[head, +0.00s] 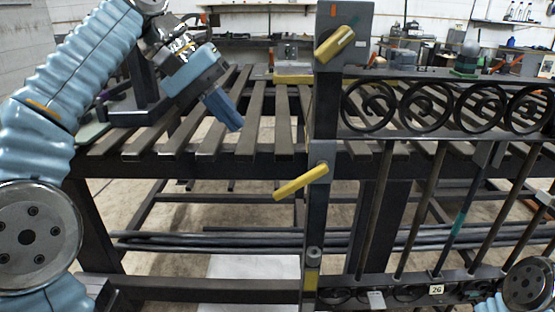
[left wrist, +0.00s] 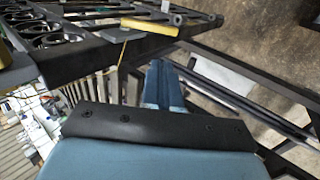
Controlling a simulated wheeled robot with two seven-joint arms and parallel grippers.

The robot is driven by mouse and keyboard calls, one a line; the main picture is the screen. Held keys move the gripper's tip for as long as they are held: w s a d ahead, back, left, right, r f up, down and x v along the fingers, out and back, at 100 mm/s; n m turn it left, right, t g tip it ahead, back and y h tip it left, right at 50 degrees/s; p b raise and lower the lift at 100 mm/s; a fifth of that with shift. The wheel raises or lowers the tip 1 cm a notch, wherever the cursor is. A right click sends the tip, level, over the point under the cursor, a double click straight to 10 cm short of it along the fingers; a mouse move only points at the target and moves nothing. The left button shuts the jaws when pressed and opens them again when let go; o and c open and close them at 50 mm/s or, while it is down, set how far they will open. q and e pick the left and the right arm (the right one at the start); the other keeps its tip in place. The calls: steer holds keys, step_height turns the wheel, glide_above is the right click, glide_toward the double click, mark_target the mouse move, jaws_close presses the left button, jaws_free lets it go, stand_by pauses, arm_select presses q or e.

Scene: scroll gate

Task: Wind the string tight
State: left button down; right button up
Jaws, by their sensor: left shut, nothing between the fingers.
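The scroll gate (head: 440,82) stands at the right in the head view, with black scrolls along its top rail and upright bars below. Its grey post (head: 318,130) carries a tilted upper yellow handle (head: 334,45) and a lower yellow handle (head: 301,182). One yellow handle (left wrist: 150,26) also shows in the left wrist view. A thin yellow line (left wrist: 122,58), which may be string, hangs near the gate there. My left gripper (head: 235,126) is shut and empty, pointing down over the slatted bench, left of the post. Its blue fingers (left wrist: 162,85) touch nothing. My right gripper is out of view.
A slatted dark metal bench (head: 180,161) fills the middle behind the gate. A dark stand (head: 145,108) is on its left end. Grey pipes (head: 220,240) lie on a lower shelf. Tools clutter the back. There is free space between my left gripper and the post.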

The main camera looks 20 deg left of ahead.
mark_target(275, 192)
arm_select(q)
steer(key=b+x, duration=0.2)
steer(key=x, duration=1.1)
steer(key=shift+s+d+f, duration=0.1)
steer(key=shift+d+f, duration=0.1)
steer(key=shift+f, duration=0.05)
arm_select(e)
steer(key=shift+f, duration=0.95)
arm_select(q)
steer(key=shift+f, duration=0.1)
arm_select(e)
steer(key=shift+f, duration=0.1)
